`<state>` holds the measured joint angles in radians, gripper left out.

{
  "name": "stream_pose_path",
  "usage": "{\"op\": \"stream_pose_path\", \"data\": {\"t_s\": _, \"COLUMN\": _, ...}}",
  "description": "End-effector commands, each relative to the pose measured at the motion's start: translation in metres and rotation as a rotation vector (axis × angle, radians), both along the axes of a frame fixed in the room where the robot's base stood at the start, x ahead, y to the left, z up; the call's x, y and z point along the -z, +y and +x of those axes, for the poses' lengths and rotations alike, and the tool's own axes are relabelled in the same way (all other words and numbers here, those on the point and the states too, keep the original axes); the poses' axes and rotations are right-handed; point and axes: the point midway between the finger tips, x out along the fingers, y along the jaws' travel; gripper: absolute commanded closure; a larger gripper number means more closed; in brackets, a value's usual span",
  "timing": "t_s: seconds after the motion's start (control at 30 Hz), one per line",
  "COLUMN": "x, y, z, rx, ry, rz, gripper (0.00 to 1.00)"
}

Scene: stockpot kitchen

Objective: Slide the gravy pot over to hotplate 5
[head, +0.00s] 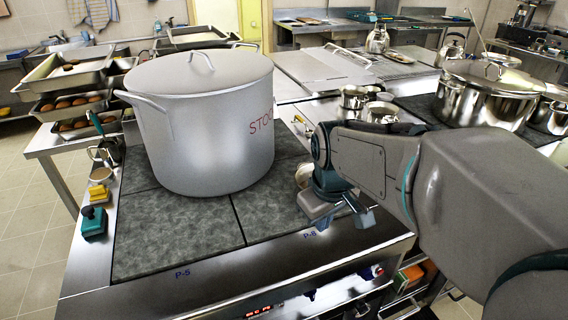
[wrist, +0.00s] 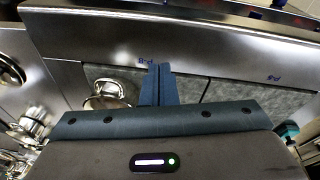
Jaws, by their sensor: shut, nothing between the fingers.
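In the head view the gripper (head: 322,223) is low over the front of the stove. Hotplate 5 (head: 165,240), marked P-5, is front left; its front part is bare.
A big lidded stockpot (head: 205,125) stands on the hotplates behind the front strip, close to my gripper. Small pots (head: 380,112) and a large shiny pot (head: 485,95) stand to the right.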

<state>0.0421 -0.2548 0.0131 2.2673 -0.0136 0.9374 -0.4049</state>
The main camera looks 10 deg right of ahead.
Motion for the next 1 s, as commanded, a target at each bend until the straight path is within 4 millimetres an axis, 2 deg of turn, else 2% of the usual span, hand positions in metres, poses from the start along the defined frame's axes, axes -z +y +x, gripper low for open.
{"op": "stream_pose_path", "data": {"t_s": 0.03, "x": -0.008, "y": -0.002, "z": 0.022, "rx": -0.092, "ry": 0.021, "rz": -0.018, "gripper": 1.00}}
{"op": "stream_pose_path", "data": {"t_s": 0.23, "x": -0.016, "y": -0.014, "z": 0.096, "rx": -0.481, "ry": 0.083, "rz": -0.078, "gripper": 1.00}}
{"op": "stream_pose_path", "data": {"t_s": 0.4, "x": -0.008, "y": -0.032, "z": 0.157, "rx": -0.805, "ry": 0.129, "rz": -0.107, "gripper": 1.00}}
{"op": "stream_pose_path", "data": {"t_s": 0.53, "x": 0.006, "y": -0.046, "z": 0.195, "rx": -1.033, "ry": 0.154, "rz": -0.115, "gripper": 1.00}}
{"op": "stream_pose_path", "data": {"t_s": 0.73, "x": 0.026, "y": -0.063, "z": 0.233, "rx": -1.279, "ry": 0.171, "rz": -0.116, "gripper": 1.00}}
{"op": "stream_pose_path", "data": {"t_s": 1.0, "x": 0.044, "y": -0.068, "z": 0.244, "rx": -1.375, "ry": 0.176, "rz": -0.113, "gripper": 1.00}}
